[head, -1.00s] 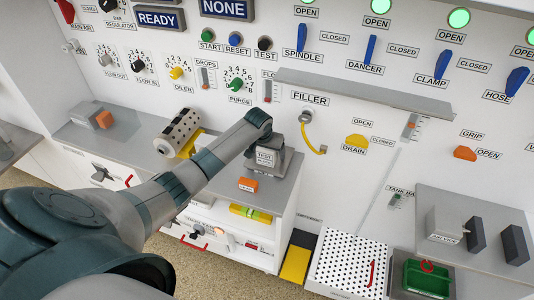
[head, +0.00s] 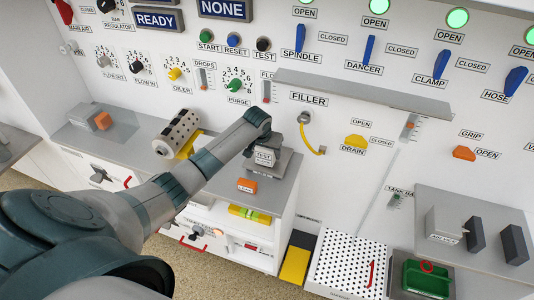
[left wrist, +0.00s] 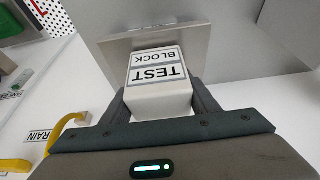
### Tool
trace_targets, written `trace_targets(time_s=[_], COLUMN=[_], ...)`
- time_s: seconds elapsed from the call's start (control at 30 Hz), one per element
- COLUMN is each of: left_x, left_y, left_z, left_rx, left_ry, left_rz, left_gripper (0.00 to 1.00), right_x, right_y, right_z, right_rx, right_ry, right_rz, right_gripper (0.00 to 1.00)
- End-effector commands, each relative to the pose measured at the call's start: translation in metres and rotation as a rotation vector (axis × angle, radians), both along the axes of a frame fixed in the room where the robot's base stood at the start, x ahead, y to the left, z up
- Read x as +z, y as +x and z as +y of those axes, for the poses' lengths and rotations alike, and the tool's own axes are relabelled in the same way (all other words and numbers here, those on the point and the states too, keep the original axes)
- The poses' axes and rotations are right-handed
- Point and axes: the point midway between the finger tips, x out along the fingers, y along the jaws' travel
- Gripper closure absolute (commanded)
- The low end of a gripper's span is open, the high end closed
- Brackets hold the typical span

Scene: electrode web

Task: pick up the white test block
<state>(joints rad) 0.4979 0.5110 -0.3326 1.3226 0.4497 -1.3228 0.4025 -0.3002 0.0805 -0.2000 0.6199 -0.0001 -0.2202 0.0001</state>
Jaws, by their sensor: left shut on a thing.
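The white test block (head: 265,156), labelled "TEST BLOCK", is on a grey plate (head: 284,167) on the counter by the panel. It also shows in the left wrist view (left wrist: 158,98), between the two dark fingers. My left gripper (left wrist: 158,102) is shut on the block from both sides. In the head view my left arm reaches in from the left and its end hides part of the block and gripper. I cannot tell whether the block is touching the plate or slightly above it. My right gripper is not in view.
An orange block (head: 247,186) lies on the counter in front of the plate. A perforated metal roller (head: 178,132) lies to the left. A grey shelf ledge (head: 365,92) juts from the panel at the right. A yellow filler hose (head: 308,136) hangs close by.

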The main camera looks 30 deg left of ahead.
Motion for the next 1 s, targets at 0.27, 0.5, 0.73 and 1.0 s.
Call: trace_targets(time_s=[0.27,0.5,0.73,1.0], left_x=[0.036,0.061,0.086,0.103], left_y=[0.002,0.012,0.02,0.024], left_z=[0.001,-0.048,-0.087,-0.112], left_rx=[0.001,-0.004,-0.002,0.001], left_ry=[0.001,-0.002,-0.002,-0.001], left_rz=[-0.008,-0.008,-0.006,-0.003], left_gripper=[0.81,0.81,0.81,0.81], right_x=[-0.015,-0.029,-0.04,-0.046], right_y=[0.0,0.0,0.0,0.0], right_z=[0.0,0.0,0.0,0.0], right_rx=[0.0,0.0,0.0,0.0], right_ry=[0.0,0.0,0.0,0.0], right_rz=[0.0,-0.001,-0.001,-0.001], right_gripper=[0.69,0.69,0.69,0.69])
